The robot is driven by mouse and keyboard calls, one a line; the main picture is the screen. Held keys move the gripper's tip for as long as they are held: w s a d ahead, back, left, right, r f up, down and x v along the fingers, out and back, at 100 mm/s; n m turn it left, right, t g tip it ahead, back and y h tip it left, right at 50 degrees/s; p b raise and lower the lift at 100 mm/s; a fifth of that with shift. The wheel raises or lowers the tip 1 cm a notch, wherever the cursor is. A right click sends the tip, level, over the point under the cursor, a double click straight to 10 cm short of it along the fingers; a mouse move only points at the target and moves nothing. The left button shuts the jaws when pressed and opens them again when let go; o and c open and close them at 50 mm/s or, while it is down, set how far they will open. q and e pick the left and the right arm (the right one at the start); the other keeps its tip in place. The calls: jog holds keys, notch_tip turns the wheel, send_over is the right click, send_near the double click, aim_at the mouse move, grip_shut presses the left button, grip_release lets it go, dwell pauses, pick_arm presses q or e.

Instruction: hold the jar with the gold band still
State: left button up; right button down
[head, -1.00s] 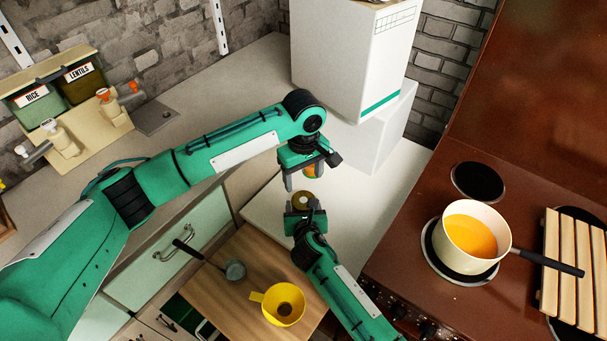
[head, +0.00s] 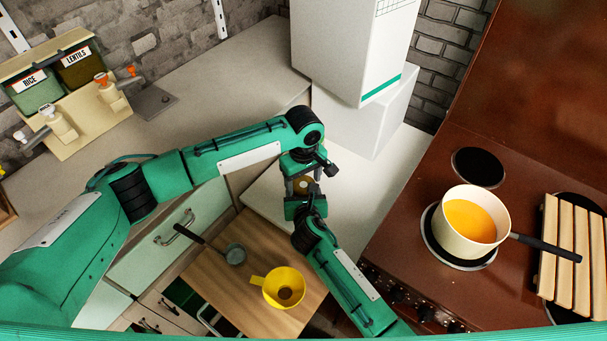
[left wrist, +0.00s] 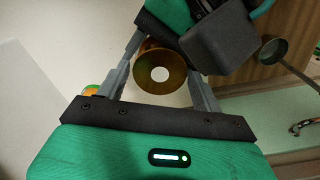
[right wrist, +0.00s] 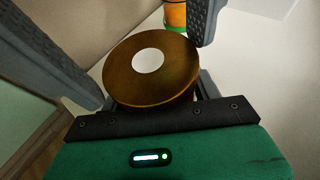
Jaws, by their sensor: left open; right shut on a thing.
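The jar's round gold-brown lid (right wrist: 130,85), with a white dot in its middle, fills the centre of the right wrist view. It also shows in the left wrist view (left wrist: 144,72) and, small, in the head view (head: 303,185). My right gripper (head: 305,201) is shut on the jar below the lid. The jar's body and its band are mostly hidden. My left gripper (head: 302,178) is open just above, its fingers on either side of the lid. I cannot tell whether they touch it.
An orange and green object (right wrist: 175,15) stands close behind the jar. White boxes (head: 350,60) stand on the counter at the back. A pot of orange liquid (head: 470,225) sits on the stove. A yellow funnel-like cup (head: 284,288) and a ladle (head: 234,254) lie on the wooden board.

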pick_arm(q)
jog(key=c, duration=0.8)
jog(key=shift+c, duration=0.2)
jog(key=m, duration=0.4)
jog(key=shift+m, duration=0.4)
jog(key=m, duration=0.5)
jog(key=o, duration=1.1)
jog(key=shift+c, duration=0.2)
jog(key=shift+r, duration=0.1)
